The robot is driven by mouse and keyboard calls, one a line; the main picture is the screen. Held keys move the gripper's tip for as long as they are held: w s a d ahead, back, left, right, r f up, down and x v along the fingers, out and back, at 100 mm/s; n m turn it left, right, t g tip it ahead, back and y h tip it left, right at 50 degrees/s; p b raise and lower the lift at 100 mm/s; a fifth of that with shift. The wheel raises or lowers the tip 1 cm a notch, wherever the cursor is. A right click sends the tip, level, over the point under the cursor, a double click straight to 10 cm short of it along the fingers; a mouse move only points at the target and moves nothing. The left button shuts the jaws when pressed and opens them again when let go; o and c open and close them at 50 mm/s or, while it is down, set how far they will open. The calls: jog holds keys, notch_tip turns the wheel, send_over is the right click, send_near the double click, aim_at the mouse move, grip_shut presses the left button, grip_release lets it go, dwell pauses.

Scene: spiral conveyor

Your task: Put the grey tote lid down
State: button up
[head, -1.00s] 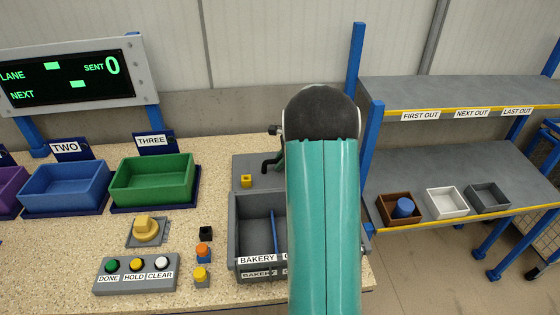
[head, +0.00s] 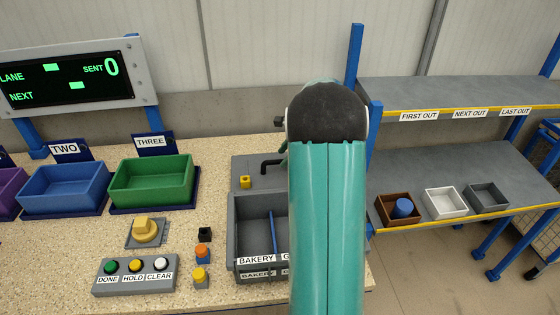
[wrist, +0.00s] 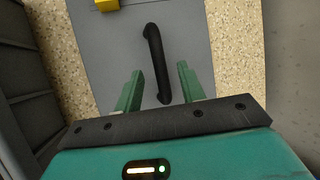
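The grey tote lid (head: 246,162) lies flat on the speckled counter, just behind the grey tote (head: 240,225). Part of it is hidden by my arm. Its black bar handle (head: 270,164) stands on top, and the lid (wrist: 120,50) and handle (wrist: 157,60) fill the middle of the wrist view. A small yellow block (head: 245,182) sits on the lid. My gripper (wrist: 158,88) is open and empty, with its green fingers apart on either side of the handle's near part. The fingers are hidden behind my arm in the head view.
The tote holds a blue divider and stands close in front of the lid. A green bin (head: 152,180) and a blue bin (head: 65,188) stand to the left. A blue-post shelf (head: 440,165) with small trays is at the right. Speckled counter shows beside the lid.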

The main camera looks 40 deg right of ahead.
jog(key=v, duration=0.8)
jog(key=s+a+r+n, duration=0.1)
jog(key=a+r+n, duration=0.2)
jog(key=a, duration=0.5)
jog(key=s+a+r+n+g, duration=0.1)
jog(key=s+a+r+n, duration=0.2)
jog(key=a, duration=0.5)
jog(key=a+r+n, duration=0.3)
jog(key=a+n, duration=0.1)
jog(key=a, duration=0.3)
jog(key=s+a+f+n+t+h, duration=0.1)
jog(key=s+a+n+h, duration=0.1)
jog(key=s+a+n, duration=1.2)
jog(key=shift+s+a+f+h, duration=0.35)
jog(key=shift+s+a, duration=0.2)
jog(key=shift+a, duration=0.55)
